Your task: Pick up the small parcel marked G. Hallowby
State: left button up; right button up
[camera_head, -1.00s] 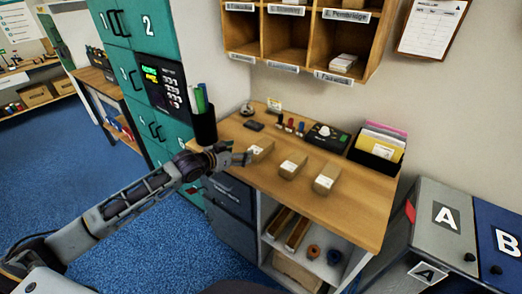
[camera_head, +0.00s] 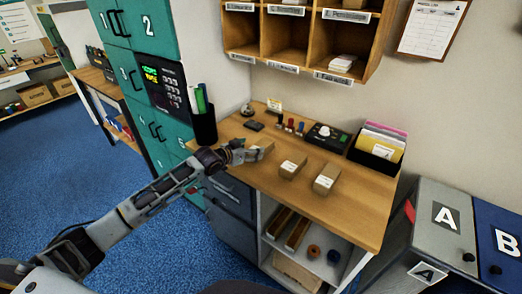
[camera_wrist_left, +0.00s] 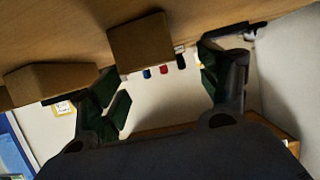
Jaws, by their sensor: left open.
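Three small brown parcels with white labels lie in a row on the wooden desk: a left one (camera_head: 266,145), a middle one (camera_head: 292,168) and a right one (camera_head: 326,179). The label names are too small to read, so I cannot tell which is marked G. Hallowby. My left gripper (camera_head: 247,153) is at the left parcel and partly hides it. In the left wrist view my left gripper (camera_wrist_left: 160,75) is open, with one parcel (camera_wrist_left: 140,42) ahead between its fingers; contact is not visible. Another parcel (camera_wrist_left: 50,76) is beside the left finger. My right gripper is not in view.
Behind the parcels stand a black device (camera_head: 325,136), a file box (camera_head: 377,147) and small coloured items (camera_head: 290,125). A black pen cup (camera_head: 204,127) is beside the teal lockers (camera_head: 150,85). Pigeonholes (camera_head: 300,40) hang above. Bare desk (camera_head: 350,220) lies in front.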

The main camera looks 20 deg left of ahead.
aim_at(261, 145)
pick_arm(q)
jog(key=shift+w+d+f, duration=0.2)
jog(key=shift+w+d, duration=0.05)
jog(key=shift+w, duration=0.2)
jog(key=shift+w, duration=0.1)
jog(key=shift+d+x, duration=0.2)
jog(key=shift+x, duration=0.6)
jog(key=shift+d+x, duration=0.15)
jog(key=shift+x, duration=1.45)
jog(key=shift+c, duration=0.2)
jog(key=c, duration=1)
